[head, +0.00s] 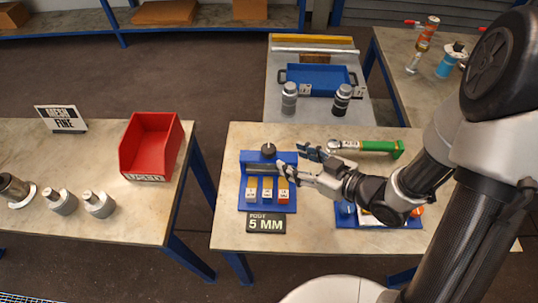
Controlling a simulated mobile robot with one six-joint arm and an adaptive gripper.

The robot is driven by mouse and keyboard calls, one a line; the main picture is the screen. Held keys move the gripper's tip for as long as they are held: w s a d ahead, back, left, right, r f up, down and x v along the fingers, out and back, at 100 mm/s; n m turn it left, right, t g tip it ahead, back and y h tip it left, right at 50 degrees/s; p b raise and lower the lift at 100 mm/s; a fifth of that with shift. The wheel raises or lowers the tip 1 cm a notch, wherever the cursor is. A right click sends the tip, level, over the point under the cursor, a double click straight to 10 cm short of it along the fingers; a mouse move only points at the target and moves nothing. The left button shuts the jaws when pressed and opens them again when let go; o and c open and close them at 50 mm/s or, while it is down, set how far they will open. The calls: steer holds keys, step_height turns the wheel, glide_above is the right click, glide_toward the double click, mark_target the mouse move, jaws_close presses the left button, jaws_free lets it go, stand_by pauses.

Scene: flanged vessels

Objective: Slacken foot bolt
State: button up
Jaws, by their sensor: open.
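My gripper (290,159) is open over the right part of a blue rack (246,205) on the middle table. Its fingers point left, and I see nothing held between them. The rack carries a dark knob (268,150), a dark horizontal bar, and several small labelled blocks, one of them orange-red (283,196). A sign reading "FOOT 5 MM" (265,223) lies in front of the rack. A green-handled tool (378,147) with a metal head lies behind my gripper. I cannot make out a foot bolt. My gripper hides part of the rack's right side.
A second blue holder (345,219) sits under my arm, partly hidden. The left table has a red bin (150,147), a sign (61,119) and several grey flanged pieces (99,204). Behind are a blue tray (318,77) and two cylindrical vessels (289,98). The middle table's front is clear.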

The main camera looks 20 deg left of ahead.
mark_target(271, 149)
steer(key=b+x, duration=0.2)
steer(key=x, duration=0.8)
steer(key=shift+w+a+f, duration=0.1)
steer(key=shift+a+f, duration=0.05)
steer(key=shift+a, duration=0.1)
steer(key=c, duration=1)
